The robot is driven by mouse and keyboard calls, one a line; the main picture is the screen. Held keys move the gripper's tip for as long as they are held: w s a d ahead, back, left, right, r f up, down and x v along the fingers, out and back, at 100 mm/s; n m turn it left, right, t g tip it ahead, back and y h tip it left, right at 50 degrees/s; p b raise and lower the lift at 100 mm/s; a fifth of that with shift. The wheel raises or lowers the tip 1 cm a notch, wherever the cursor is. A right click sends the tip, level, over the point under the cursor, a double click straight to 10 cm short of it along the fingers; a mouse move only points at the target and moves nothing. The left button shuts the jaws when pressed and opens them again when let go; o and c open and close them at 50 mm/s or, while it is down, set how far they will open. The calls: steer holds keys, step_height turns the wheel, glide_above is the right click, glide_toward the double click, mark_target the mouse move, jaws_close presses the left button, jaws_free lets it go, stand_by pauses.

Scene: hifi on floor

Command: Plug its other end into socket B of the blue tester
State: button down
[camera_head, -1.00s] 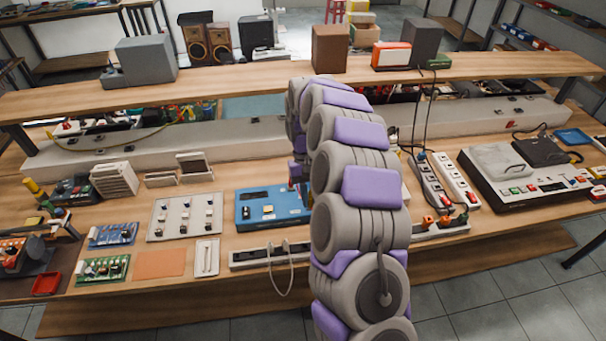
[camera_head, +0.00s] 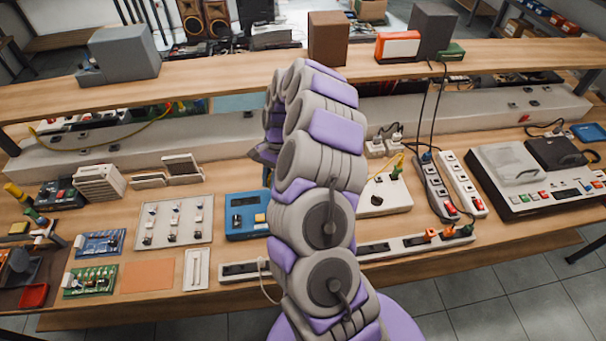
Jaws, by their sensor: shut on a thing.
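The blue tester (camera_head: 247,223) lies on the bench left of my arm. Its right part is hidden behind the arm, and its socket letters are too small to read. My gripper (camera_head: 265,170) shows only in part at the arm's left edge, over the back of the tester. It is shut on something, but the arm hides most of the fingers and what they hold.
A long power strip (camera_head: 240,270) runs along the front edge, with a white cable (camera_head: 266,290) hanging from it. A grey switch panel (camera_head: 178,222) is left of the tester. More power strips (camera_head: 464,185) stand at right. A raised shelf (camera_head: 230,82) crosses behind.

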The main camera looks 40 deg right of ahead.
steer(key=s+d+f+m+t, duration=0.1)
steer(key=s+d+m, duration=0.1)
steer(key=d+m, duration=0.1)
steer(key=s+d+f+m+t, duration=0.1)
steer(key=s+d+m, duration=0.1)
steer(key=d+m, duration=0.1)
steer(key=s+d+m+t, duration=0.2)
steer(key=d+m, duration=0.1)
steer(key=m, duration=0.2)
steer(key=shift+f+p, duration=0.35)
steer(key=shift+f, duration=0.05)
steer(key=b+x, duration=0.2)
steer(key=shift+s+a+f, duration=0.15)
steer(key=shift+a+f, duration=0.1)
steer(key=shift+f, duration=0.05)
steer(key=shift+f+b, duration=0.3)
steer(key=shift+f, duration=0.05)
steer(key=shift+d+f, duration=0.15)
steer(key=shift+f, duration=0.15)
steer(key=shift+d, duration=0.35)
steer(key=shift+a, duration=0.1)
steer(key=shift+a, duration=0.3)
